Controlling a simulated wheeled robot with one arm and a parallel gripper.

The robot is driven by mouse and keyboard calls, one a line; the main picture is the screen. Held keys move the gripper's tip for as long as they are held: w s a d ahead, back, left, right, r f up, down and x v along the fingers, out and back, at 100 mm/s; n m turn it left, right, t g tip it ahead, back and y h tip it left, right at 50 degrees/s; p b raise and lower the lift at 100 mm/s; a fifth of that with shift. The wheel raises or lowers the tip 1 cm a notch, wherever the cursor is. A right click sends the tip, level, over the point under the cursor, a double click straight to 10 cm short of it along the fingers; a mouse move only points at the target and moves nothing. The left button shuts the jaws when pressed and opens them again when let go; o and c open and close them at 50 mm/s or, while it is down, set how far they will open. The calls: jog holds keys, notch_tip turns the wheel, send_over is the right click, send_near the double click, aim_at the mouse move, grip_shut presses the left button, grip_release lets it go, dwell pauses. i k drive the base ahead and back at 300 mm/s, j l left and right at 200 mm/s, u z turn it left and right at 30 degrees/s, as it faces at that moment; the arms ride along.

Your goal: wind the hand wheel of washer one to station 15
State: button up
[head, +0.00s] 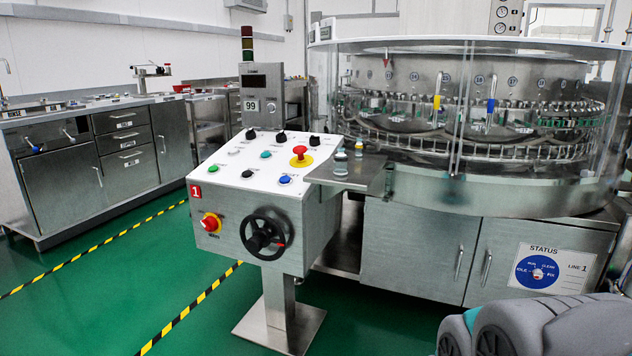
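The hand wheel (262,237) is black with a red mark at its right side. It is on the front of the white-topped control console (232,205), which bears a red tag reading 1 (196,190). The round washer (470,185) stands behind and to the right, with a clear guard. Small station plates run along its inner drum (430,70); numbers near 14 to 17 seem to show, but they are too small to read surely. A yellow part (436,103) and a blue part (490,106) stand inside. My gripper is not in view; grey and teal parts of mine show bottom right.
A red emergency button (301,149) and several knobs are on the console top. A red-and-yellow switch (210,222) is left of the wheel. A status dial (538,272) is on the washer cabinet. Green floor (190,325) is open in front, with yellow-black tape. Steel counters (110,165) stand left.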

aim_at(262, 238)
jog(key=j+u, duration=0.2)
jog(key=u, duration=0.2)
jog(key=i+j+u, duration=0.15)
jog(key=u, duration=0.2)
jog(key=i+j+u, duration=0.1)
jog(key=u, duration=0.3)
jog(key=i+j+u, duration=0.1)
jog(key=u, duration=0.25)
jog(key=i, duration=0.05)
